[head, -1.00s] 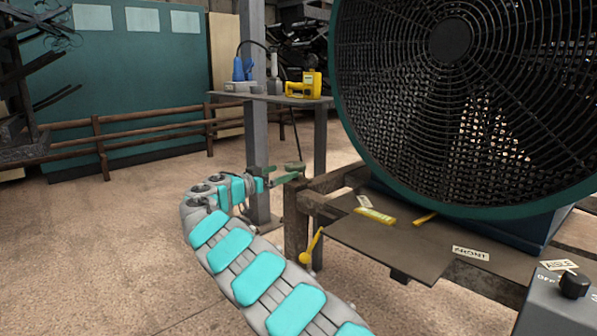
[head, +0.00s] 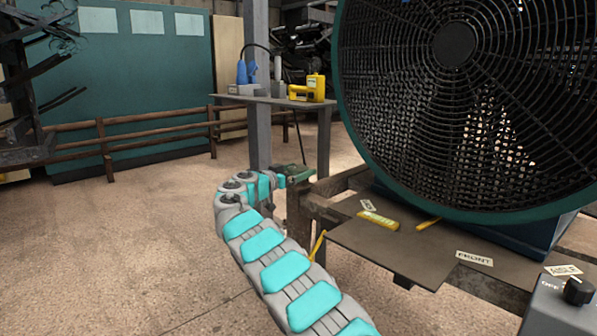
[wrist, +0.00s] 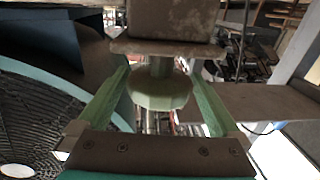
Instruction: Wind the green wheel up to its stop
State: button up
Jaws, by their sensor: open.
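The green wheel (wrist: 160,90) is a pale, dull green disc on a short shaft, below a brown block (wrist: 165,28) in the wrist view. My gripper (wrist: 162,74) is open, with one green finger on each side of the wheel. A gap shows between each finger and the rim, so the wheel is not gripped. In the head view my gripper (head: 295,174) is at the rack's near left corner, and the wheel blends with the green fingers there.
A large fan (head: 455,90) stands on the rack at right. A brown plate (head: 385,250) with a yellow-green level (head: 378,220) lies before it. A grey post (head: 258,90) and a small table (head: 275,99) with tools stand behind my gripper. The floor at left is clear.

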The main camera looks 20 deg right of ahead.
jog(key=shift+c, duration=0.2)
jog(key=c, duration=1)
jog(key=shift+c, duration=0.2)
